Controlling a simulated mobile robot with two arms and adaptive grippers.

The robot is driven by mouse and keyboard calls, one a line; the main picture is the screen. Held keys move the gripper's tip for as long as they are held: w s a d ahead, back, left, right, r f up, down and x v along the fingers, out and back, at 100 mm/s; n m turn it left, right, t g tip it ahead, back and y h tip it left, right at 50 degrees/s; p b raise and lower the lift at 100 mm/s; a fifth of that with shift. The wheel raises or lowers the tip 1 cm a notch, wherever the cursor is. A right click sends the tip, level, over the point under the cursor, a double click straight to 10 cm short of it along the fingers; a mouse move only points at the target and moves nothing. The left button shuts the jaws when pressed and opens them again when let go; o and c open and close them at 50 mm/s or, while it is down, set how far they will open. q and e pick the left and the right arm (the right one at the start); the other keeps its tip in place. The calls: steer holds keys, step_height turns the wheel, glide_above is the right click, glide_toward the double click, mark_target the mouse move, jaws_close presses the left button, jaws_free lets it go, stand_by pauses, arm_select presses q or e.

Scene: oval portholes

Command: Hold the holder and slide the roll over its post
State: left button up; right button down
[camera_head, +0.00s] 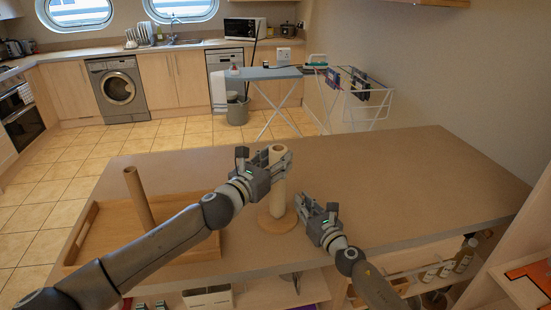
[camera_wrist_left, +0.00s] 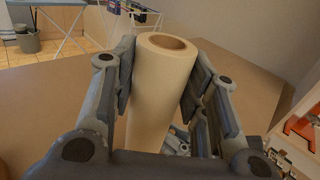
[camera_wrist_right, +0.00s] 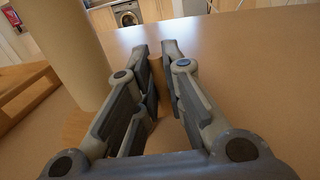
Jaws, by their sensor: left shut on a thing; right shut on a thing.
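The pale tan roll (camera_head: 279,190) stands upright over the round base of the holder (camera_head: 271,224). My left gripper (camera_head: 276,154) is shut on the roll near its top. The left wrist view shows the roll (camera_wrist_left: 160,85) between both fingers, with its hollow top open and dark inside. The holder's post is not visible. I cannot tell whether the roll's lower end touches the base. My right gripper (camera_head: 308,206) is low at the base's right side. In the right wrist view it is shut on a narrow brown part of the holder (camera_wrist_right: 156,85), beside the roll (camera_wrist_right: 65,45).
A wooden tray (camera_head: 100,250) lies on the counter's left side with a tan tube (camera_head: 139,198) standing in it. The brown counter (camera_head: 400,185) is clear at the right and back. Shelves with bottles (camera_head: 464,256) are below its front edge.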

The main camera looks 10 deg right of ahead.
arm_select(q)
steer(key=shift+f, duration=0.65)
steer(key=shift+f, duration=0.25)
stand_by(0.3)
steer(key=o, duration=1.2)
steer(key=shift+a, duration=0.1)
steer(key=v, duration=1.2)
arm_select(e)
steer(key=c, duration=1.4)
jaws_free()
steer(key=shift+c, duration=0.2)
